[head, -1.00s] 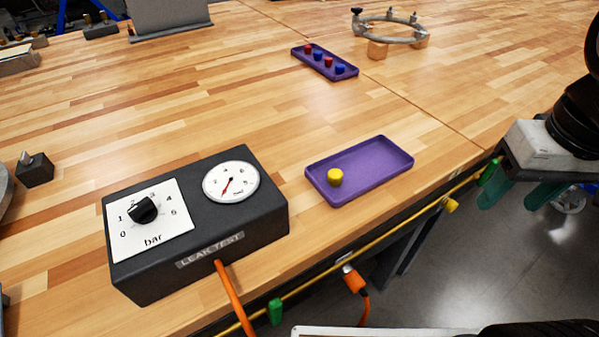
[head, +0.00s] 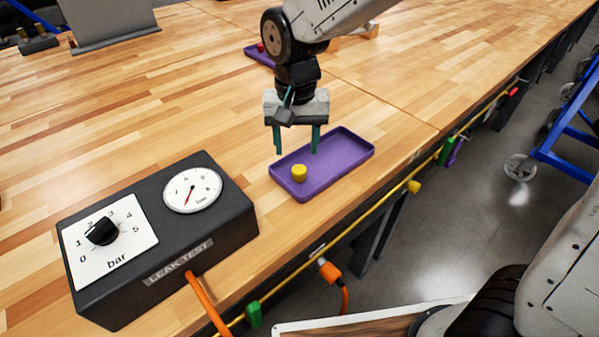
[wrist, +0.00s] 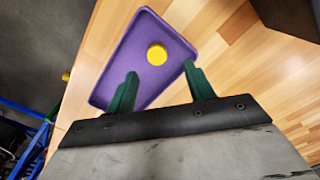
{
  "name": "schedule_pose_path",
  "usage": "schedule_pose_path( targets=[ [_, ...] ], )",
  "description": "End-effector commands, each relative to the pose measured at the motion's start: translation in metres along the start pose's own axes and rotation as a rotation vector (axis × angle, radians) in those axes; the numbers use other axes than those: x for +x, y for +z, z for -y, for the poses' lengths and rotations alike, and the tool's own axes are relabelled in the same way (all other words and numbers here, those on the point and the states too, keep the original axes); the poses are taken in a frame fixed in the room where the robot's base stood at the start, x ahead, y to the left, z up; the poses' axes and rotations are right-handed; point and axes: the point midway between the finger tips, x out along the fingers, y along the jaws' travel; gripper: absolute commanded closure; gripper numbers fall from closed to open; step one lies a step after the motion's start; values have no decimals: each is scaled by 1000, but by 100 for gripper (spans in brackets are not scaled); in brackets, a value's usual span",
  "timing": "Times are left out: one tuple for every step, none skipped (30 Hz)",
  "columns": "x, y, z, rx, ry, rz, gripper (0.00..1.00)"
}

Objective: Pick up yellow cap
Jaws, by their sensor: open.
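The yellow cap (head: 299,173) stands in the purple tray (head: 345,178), near its left end in the head view. In the wrist view the yellow cap (wrist: 157,54) lies beyond the fingertips, in the far part of the purple tray (wrist: 110,75). My gripper (head: 297,152) is open and empty, pointing down above the tray's far side, behind and above the cap. Its two green fingers also show in the wrist view (wrist: 160,75), spread apart with nothing between them. No contact with the cap shows.
A dark leak test box (head: 160,235) with a gauge and knob stands left of the tray, close to it. An orange hose (head: 208,305) leaves its front. Another purple tray (head: 258,53) is partly hidden behind my arm. The table's front edge runs just before the tray.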

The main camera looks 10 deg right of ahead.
Motion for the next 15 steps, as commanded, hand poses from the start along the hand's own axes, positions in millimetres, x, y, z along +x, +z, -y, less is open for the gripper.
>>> schedule_pose_path(
  targets=[
    [6, 0, -1, 1, 1, 1, 47],
    [10, 0, -1, 1, 1, 2, 47],
    [14, 0, -2, 1, 1, 2, 47],
    [18, 0, -2, 1, 1, 1, 47],
    [22, 0, -3, 2, 1, 2, 47],
    [28, 0, -4, 2, 2, 3, 47],
    [33, 0, -4, 2, 2, 3, 47],
    [38, 0, -5, 2, 2, 3, 47],
    [44, 0, -6, 2, 2, 2, 47],
    [48, 0, -5, 2, 2, 3, 47],
    [51, 0, -5, 2, 1, 2, 47],
    [56, 0, -5, 2, 1, 1, 47],
    [58, 0, -5, 1, 1, 2, 47],
    [60, 0, -5, 1, 1, 2, 47],
    [61, 0, -5, 1, 1, 1, 47]
  ],
)
